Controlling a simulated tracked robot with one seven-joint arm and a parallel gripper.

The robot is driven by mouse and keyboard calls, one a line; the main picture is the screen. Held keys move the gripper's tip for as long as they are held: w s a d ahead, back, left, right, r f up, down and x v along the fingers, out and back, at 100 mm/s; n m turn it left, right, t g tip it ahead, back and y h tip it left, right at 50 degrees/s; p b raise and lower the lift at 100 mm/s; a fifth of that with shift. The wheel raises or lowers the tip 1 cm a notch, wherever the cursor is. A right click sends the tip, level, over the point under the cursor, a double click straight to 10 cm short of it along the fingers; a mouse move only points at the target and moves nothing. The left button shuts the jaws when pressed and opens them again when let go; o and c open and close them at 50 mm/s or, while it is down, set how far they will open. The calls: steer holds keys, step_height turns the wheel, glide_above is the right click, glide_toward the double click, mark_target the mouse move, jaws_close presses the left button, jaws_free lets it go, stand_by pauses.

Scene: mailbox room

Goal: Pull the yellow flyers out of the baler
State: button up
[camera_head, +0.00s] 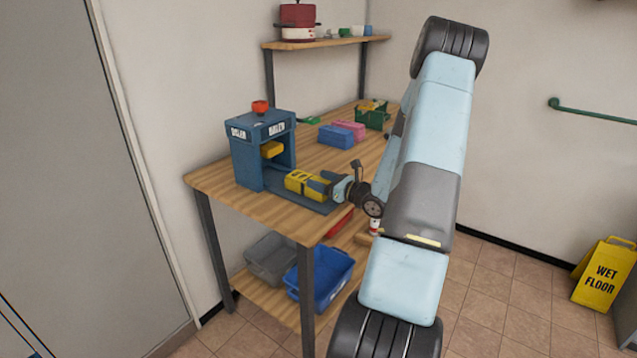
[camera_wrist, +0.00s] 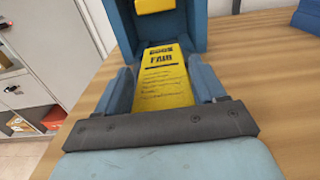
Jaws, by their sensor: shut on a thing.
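The yellow flyers (camera_head: 302,183) lie as a stack on the baler's dark base plate in front of the opening. My gripper (camera_head: 322,185) is shut on the flyers from the front. In the wrist view the flyers (camera_wrist: 167,75) show black print, with a blue finger on each side, and their far end reaches the baler frame (camera_wrist: 196,25). I cannot tell whether that end is still inside.
Blue and pink blocks (camera_head: 341,134) and a green crate (camera_head: 372,116) stand farther back on the table (camera_head: 240,197). Grey and blue bins (camera_head: 326,277) sit on the lower shelf. A yellow wet floor sign (camera_head: 604,275) stands at the right on open tiled floor.

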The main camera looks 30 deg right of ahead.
steer(key=shift+s+d, duration=0.15)
steer(key=o, duration=1.4)
steer(key=shift+o, duration=0.2)
steer(key=v, duration=1.3)
steer(key=shift+s, duration=0.4)
